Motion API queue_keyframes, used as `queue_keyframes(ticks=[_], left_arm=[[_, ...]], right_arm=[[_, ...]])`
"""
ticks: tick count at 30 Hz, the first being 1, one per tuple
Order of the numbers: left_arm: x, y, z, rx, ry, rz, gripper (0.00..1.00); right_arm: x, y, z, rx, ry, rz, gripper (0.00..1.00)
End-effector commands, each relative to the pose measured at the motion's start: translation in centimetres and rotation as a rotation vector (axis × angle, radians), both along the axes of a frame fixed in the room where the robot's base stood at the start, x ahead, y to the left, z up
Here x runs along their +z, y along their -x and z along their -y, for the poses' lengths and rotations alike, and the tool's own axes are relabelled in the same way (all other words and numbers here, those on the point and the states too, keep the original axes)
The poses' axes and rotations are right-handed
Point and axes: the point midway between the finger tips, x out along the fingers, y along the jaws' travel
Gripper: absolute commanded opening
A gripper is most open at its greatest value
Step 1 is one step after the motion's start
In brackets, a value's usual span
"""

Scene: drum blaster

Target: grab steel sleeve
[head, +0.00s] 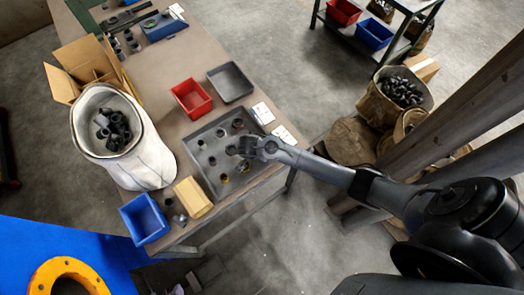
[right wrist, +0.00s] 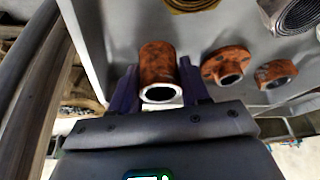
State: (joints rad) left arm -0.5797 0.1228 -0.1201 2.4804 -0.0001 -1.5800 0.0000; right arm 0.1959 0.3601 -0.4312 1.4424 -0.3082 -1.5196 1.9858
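In the right wrist view, a short rust-brown sleeve (right wrist: 158,66) with a bright bare-metal open end stands between the fingers of my right gripper (right wrist: 160,88). One dark finger is on each side of it, and narrow gaps seem to show between fingers and sleeve. In the head view my right gripper (head: 243,148) is low over the shallow grey tray (head: 207,127) of parts; the sleeve is hard to make out there. My left gripper is not in view.
In the right wrist view, a rusty flanged piece (right wrist: 227,66), a rusty ring (right wrist: 275,73) and a grey threaded ring (right wrist: 290,14) lie to the right. A red bin (head: 191,98), an empty grey tray (head: 230,82) and a wooden block (head: 193,197) flank the tray.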

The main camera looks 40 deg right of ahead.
Motion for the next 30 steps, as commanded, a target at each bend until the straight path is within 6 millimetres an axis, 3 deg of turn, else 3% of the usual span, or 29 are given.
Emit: queue_keyframes(ticks=[1,7,20,28,30], left_arm=[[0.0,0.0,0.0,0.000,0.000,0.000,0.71],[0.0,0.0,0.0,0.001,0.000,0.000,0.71],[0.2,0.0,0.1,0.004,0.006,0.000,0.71],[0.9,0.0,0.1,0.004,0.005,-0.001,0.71],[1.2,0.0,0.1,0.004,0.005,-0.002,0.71]], right_arm=[[0.0,0.0,0.0,0.000,0.000,0.000,0.34],[0.0,0.0,0.0,0.000,0.000,0.000,0.05],[0.8,-0.1,0.0,0.000,-0.001,0.002,0.05],[4.6,0.0,-0.1,-0.002,-0.003,0.003,0.05],[5.1,1.7,0.4,0.000,-0.001,-0.001,0.05]])
